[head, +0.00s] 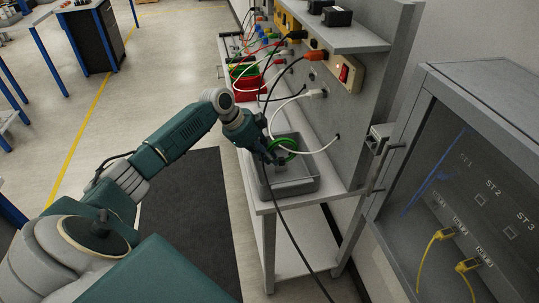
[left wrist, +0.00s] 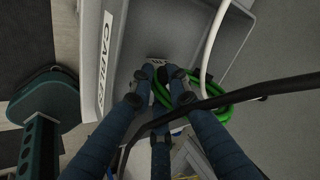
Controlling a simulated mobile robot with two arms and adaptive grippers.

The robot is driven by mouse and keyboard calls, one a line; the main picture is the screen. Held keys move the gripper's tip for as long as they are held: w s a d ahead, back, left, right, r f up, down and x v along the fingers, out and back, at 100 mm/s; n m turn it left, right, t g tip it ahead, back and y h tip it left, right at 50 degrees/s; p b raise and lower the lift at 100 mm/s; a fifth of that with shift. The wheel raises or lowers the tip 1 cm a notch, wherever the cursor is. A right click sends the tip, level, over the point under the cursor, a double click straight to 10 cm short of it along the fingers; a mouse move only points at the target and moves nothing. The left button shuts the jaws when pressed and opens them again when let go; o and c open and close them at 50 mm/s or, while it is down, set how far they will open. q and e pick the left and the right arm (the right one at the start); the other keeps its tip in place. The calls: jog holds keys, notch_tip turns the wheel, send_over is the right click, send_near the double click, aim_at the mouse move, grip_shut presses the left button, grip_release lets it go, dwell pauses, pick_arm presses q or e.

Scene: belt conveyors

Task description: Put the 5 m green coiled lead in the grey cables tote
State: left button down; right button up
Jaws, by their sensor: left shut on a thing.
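The green coiled lead (head: 284,148) is in the fingers of my left gripper (head: 274,157), over the grey cables tote (head: 303,185). In the left wrist view the green coil (left wrist: 232,97) shows around and beside the fingertips (left wrist: 162,82), which are shut on it. The tote's wall (left wrist: 112,60) carries the word CABLES. The gripper is inside or just above the tote's opening; I cannot tell whether the coil touches the floor of the tote. My right gripper is not in view.
A black cable (head: 284,225) hangs past the tote, and a white cable (head: 327,147) loops over it. Red (head: 250,88) and green bins stand farther back on the bench. An upright panel with sockets and a red switch (head: 344,73) rises on the right.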

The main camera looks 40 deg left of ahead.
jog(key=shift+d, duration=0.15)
pick_arm(q)
jog(key=shift+d+f, duration=0.1)
jog(key=c, duration=1.9)
grip_release()
jog(key=shift+o, duration=1.2)
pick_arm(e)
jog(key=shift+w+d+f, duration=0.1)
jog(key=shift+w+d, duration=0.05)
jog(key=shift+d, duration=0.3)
pick_arm(q)
jog(key=shift+r, duration=0.25)
jog(key=shift+s+a+r, duration=0.1)
jog(key=shift+a+r, duration=0.05)
jog(key=shift+a, duration=0.05)
jog(key=b+v, duration=0.3)
jog(key=v, duration=0.8)
jog(key=shift+s+r, duration=0.15)
jog(key=shift+s, duration=0.05)
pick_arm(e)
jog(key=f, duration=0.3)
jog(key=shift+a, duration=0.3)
pick_arm(q)
jog(key=shift+a, duration=0.1)
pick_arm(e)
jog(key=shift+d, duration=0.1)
